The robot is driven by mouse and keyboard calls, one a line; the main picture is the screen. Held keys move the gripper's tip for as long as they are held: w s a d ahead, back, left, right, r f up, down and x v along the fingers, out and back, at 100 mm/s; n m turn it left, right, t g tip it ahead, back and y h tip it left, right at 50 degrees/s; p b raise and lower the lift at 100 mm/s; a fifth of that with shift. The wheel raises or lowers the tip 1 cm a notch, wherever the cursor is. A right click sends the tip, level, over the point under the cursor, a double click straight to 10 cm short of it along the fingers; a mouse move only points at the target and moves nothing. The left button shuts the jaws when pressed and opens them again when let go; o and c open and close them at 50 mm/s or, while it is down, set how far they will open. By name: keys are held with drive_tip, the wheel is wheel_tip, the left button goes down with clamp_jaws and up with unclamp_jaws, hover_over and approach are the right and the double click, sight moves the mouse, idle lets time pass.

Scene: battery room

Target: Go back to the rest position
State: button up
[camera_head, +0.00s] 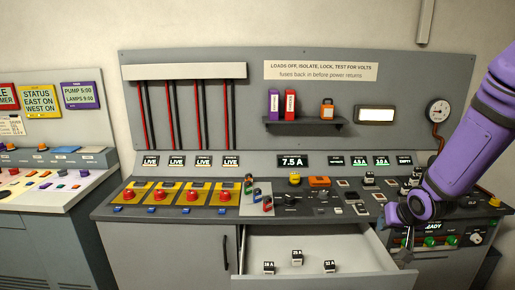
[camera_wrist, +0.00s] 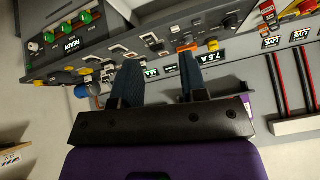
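My purple arm (camera_head: 470,145) reaches in from the right in the head view, over the right end of the console (camera_head: 330,212). In the wrist view my gripper (camera_wrist: 160,66) shows two dark blue fingers standing apart, with nothing visible held between them. The console also shows upside down in the wrist view, beyond the fingertips. In the head view the fingers are too small and dark to make out clearly. My arm hides part of the console's right end.
An open drawer (camera_head: 300,243) juts out from the console with several small labelled blocks inside. A shelf (camera_head: 305,126) on the back panel holds red and purple items and an orange padlock (camera_head: 327,111). Red knobs (camera_head: 191,196) line the left. A gauge (camera_head: 439,111) is near my arm.

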drive_tip(key=s+r+h, duration=0.1)
drive_tip(key=s+r, duration=0.4)
drive_tip(key=r, duration=0.5)
drive_tip(key=s+a+r+n+g, duration=0.1)
drive_tip(key=s+a+r, duration=0.2)
drive_tip(key=s+r, duration=0.4)
drive_tip(key=s+a+r+g, duration=0.1)
drive_tip(key=s+a+r, duration=0.2)
drive_tip(key=s+r, duration=0.4)
drive_tip(key=s, duration=0.8)
drive_tip(key=shift+a+n+y, duration=0.2)
drive_tip(key=shift+n+y, duration=0.2)
drive_tip(key=shift+w+d, duration=0.1)
